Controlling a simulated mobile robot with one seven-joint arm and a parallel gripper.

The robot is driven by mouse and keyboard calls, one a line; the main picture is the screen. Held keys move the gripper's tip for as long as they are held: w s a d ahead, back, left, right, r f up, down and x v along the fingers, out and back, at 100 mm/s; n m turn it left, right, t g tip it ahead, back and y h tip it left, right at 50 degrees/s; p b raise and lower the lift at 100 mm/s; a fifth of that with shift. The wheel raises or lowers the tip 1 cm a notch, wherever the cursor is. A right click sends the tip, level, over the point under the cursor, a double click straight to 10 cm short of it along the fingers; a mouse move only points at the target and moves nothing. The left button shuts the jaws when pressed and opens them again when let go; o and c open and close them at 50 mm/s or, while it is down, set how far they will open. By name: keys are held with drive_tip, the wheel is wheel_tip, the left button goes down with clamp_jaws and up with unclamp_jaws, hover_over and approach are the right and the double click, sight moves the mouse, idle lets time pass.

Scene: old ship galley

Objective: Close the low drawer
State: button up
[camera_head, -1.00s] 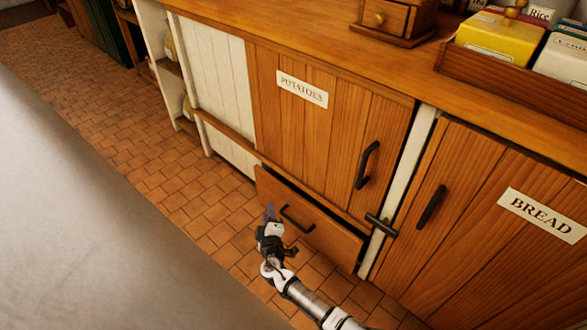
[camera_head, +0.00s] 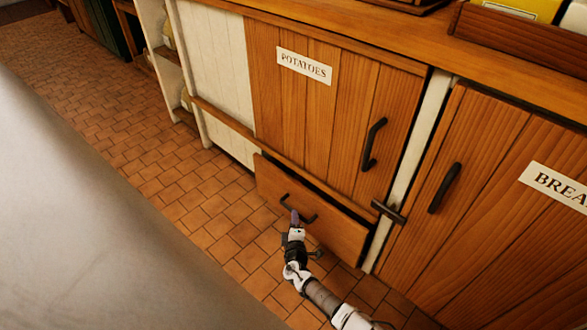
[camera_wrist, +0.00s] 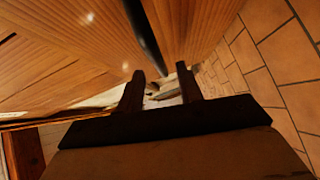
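The low drawer (camera_head: 335,229) is under the cabinet door labelled POTATOES. It stands slightly out, with a dark gap along its top edge. Its black bar handle (camera_head: 312,217) is on the front. My gripper (camera_head: 294,216) is at the drawer front, overlapping the handle in the head view; I cannot tell whether it touches. In the wrist view, my gripper's two fingers (camera_wrist: 160,92) are apart with nothing held between them. A dark bar (camera_wrist: 144,38), seemingly the handle, runs just beyond the fingers against the wooden front.
The POTATOES door (camera_head: 300,110) and the BREAD door (camera_head: 480,190) are shut. A dark latch (camera_head: 388,212) sits on the white post beside the drawer. The tiled floor (camera_head: 190,205) is clear left of the drawer. A pale surface (camera_head: 70,220) fills the lower left.

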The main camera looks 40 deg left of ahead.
drive_tip(key=shift+b+x, duration=1.05)
drive_tip(key=shift+x, duration=1.25)
drive_tip(key=shift+c, duration=0.2)
clamp_jaws()
